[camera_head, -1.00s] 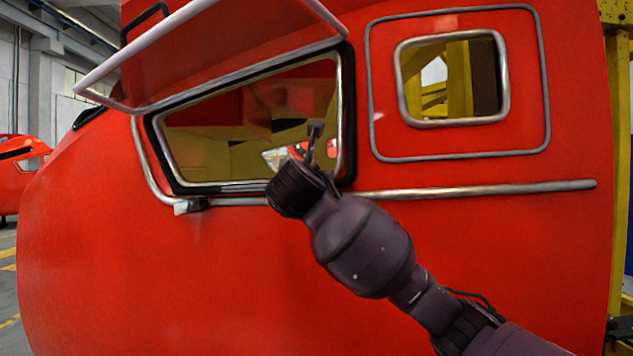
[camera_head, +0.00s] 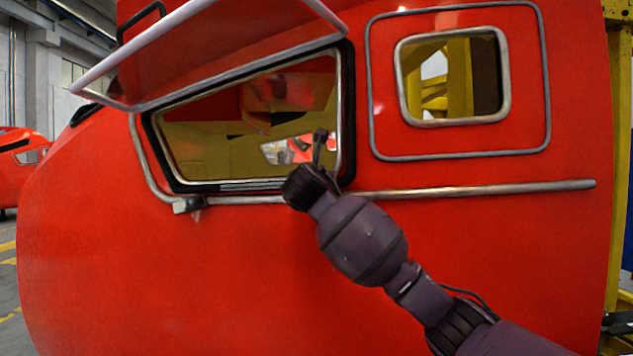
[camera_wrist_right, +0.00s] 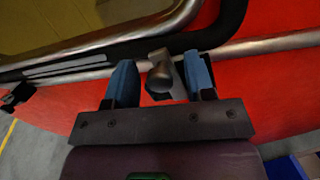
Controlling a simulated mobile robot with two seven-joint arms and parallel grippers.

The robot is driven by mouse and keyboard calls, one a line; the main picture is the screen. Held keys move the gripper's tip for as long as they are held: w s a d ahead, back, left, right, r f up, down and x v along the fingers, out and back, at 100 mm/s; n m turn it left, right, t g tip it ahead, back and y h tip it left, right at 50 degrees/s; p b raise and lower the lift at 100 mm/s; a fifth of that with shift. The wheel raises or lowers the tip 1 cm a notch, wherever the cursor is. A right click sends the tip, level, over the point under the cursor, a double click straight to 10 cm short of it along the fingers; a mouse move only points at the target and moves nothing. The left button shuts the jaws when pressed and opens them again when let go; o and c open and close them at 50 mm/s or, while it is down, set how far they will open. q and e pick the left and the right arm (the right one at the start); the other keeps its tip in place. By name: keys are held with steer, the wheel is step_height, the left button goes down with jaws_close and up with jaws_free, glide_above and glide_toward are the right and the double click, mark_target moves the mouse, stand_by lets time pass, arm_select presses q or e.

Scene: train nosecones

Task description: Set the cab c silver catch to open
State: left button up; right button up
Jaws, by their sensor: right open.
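A silver catch (camera_wrist_right: 162,76) with a rounded knob end shows in the right wrist view, at the rail below the window's lower corner. My right gripper (camera_wrist_right: 162,82) is open, with one blue finger on each side of the catch. I cannot tell whether either finger touches it. In the head view my right gripper (camera_head: 310,185) is at the window's lower right corner, and hides this catch. My left gripper is not in view.
The red cab wall (camera_head: 270,270) carries a window (camera_head: 250,184) under a raised flap (camera_head: 215,55). A metal rail (camera_head: 470,190) runs along the wall. Another small fitting (camera_head: 187,205) sits at the window's lower left. A small square window (camera_head: 455,122) is at the right.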

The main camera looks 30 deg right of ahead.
steer(key=c, duration=0.8)
steer(key=shift+s, duration=0.1)
